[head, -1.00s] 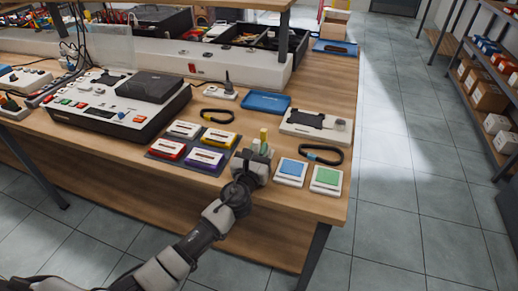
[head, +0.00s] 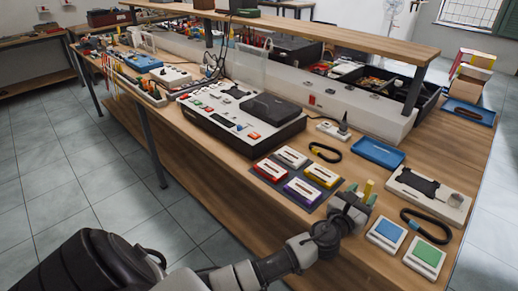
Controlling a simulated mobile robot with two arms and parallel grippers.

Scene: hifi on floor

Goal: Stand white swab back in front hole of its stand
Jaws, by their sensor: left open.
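My left gripper (head: 352,204) is open at the front edge of the workbench, close to a small yellow upright piece (head: 368,190) and a green piece (head: 372,199). These two stand just behind and beside the fingers, and the gripper hides what is below them. I cannot tell whether they belong to the swab stand or whether the fingers touch them. I cannot make out the white swab or the stand's front hole. My right gripper is not in view.
A dark mat with several coloured cartridges (head: 302,190) lies left of the gripper. Blue and green pads (head: 388,233) and a black strap (head: 425,226) lie to its right. Behind are a blue tray (head: 378,153) and a white device (head: 430,195). A large console (head: 240,120) stands farther left.

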